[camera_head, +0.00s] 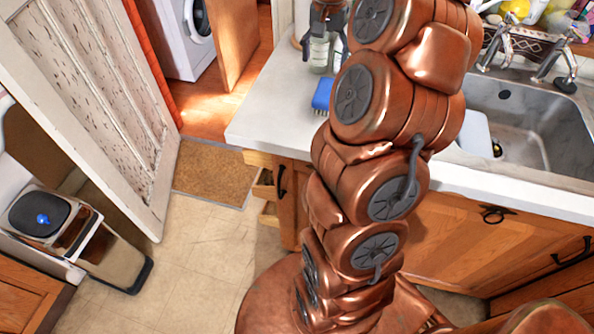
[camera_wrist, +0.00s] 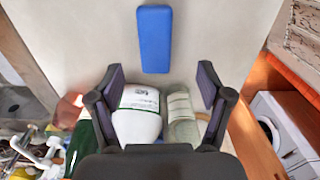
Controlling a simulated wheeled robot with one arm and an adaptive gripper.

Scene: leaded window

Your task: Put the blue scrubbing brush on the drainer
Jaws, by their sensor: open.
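The blue scrubbing brush (camera_head: 322,94) lies on the white counter near its front edge, partly behind my arm in the head view. In the wrist view the brush (camera_wrist: 154,38) lies beyond my fingertips, blue side up. My gripper (camera_wrist: 160,80) is open and empty, its two dark fingers spread. In the head view my gripper (camera_head: 326,20) is over the back of the counter, behind the brush. I cannot clearly pick out the drainer; a pale flat piece (camera_head: 474,132) at the sink's left side may be it, partly hidden by my arm.
A white bottle (camera_wrist: 138,115) and a pale jar (camera_wrist: 182,118) stand close by my fingers. The steel sink (camera_head: 530,115) with taps (camera_head: 500,48) is at right. A drawer (camera_head: 265,189) is ajar below the counter. Cluttered items sit behind the sink.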

